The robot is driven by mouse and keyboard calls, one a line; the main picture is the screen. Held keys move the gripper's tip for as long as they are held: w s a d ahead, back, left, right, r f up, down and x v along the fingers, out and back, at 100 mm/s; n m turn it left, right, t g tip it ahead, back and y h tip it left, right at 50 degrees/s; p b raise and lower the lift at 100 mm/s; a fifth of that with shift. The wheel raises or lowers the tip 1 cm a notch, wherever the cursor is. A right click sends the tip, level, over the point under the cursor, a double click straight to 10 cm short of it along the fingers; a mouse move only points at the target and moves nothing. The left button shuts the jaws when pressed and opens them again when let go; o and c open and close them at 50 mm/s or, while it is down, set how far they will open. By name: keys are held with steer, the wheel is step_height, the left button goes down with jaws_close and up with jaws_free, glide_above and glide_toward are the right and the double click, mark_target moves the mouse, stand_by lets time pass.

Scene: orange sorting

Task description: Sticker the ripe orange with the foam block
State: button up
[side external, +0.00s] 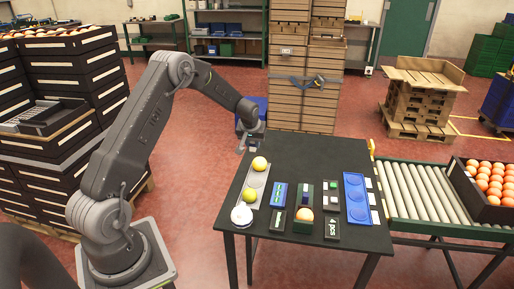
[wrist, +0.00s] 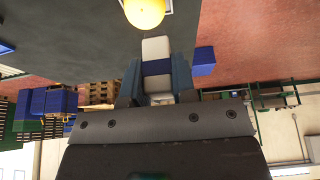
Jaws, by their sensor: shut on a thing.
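My gripper (wrist: 155,80) is shut on a white block with a blue band (wrist: 156,48), which looks like the foam block. In the side view my gripper (side external: 246,142) is above the table's far left edge, near a yellow-orange fruit (side external: 259,163). This fruit sits at the far end of a grey tray; a yellow fruit in the wrist view (wrist: 145,12) is just beyond the block, and contact cannot be told. A greener fruit (side external: 249,195) sits nearer on the tray. A deeper orange fruit (side external: 304,214) sits in a dark green holder near the front edge.
The black table (side external: 310,150) also holds the grey tray (side external: 254,180), a white round object (side external: 241,215), a blue board (side external: 357,195), a "4 pcs" plate (side external: 332,229) and small blocks. A roller conveyor (side external: 425,190) adjoins at right. The table's back is clear.

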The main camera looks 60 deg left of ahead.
steer(key=w+d+f, duration=0.1)
steer(key=d, duration=0.5)
steer(key=w+d+f, duration=0.2)
steer(key=d, duration=0.5)
steer(key=shift+a+f, duration=0.15)
steer(key=shift+f, duration=2.75)
steer(key=shift+f, duration=0.65)
steer(key=shift+r, duration=0.1)
step_height(320, 180, up, 7)
